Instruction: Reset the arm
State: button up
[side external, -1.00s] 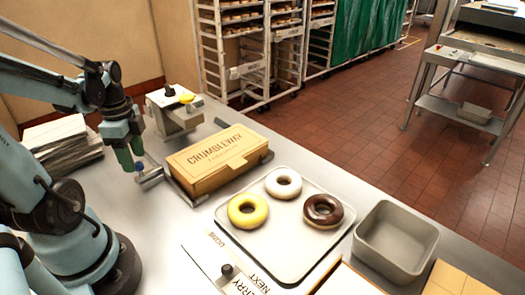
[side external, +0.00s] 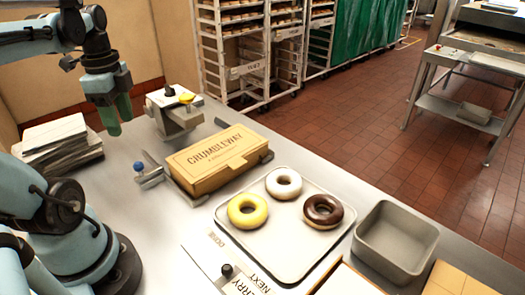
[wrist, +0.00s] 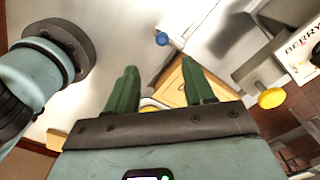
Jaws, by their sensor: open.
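My gripper (side external: 115,115) hangs in the air at the left of the side view, above the bench between the paper stack and the grey device. It points down. In the wrist view its two green fingers (wrist: 155,85) stand apart with nothing between them. The closed yellow-brown "Crumbleway" box (side external: 220,158) lies on the bench to the right of my gripper and apart from it. The blue-knobbed lever (side external: 141,168) sits at the box's left side, clear of the fingers. The blue knob also shows in the wrist view (wrist: 162,39).
A tray (side external: 285,262) holds yellow, white and chocolate ring doughnuts. A grey bin (side external: 395,243) stands to its right. A grey device with a yellow knob (side external: 176,118) is close to my gripper's right. A paper stack (side external: 58,145) is at the left.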

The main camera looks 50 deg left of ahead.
jog(key=w+d+f+n+t, duration=0.2)
jog(key=w+d+n+t, duration=0.1)
jog(key=d, duration=0.6)
jog(key=w+d+f+n+t, duration=0.1)
jog(key=w+d+n+t, duration=0.3)
jog(key=w+d+n, duration=0.2)
jog(key=shift+w+d+f, duration=0.4)
jog(key=shift+w+d, duration=0.9)
jog(key=shift+d, duration=0.1)
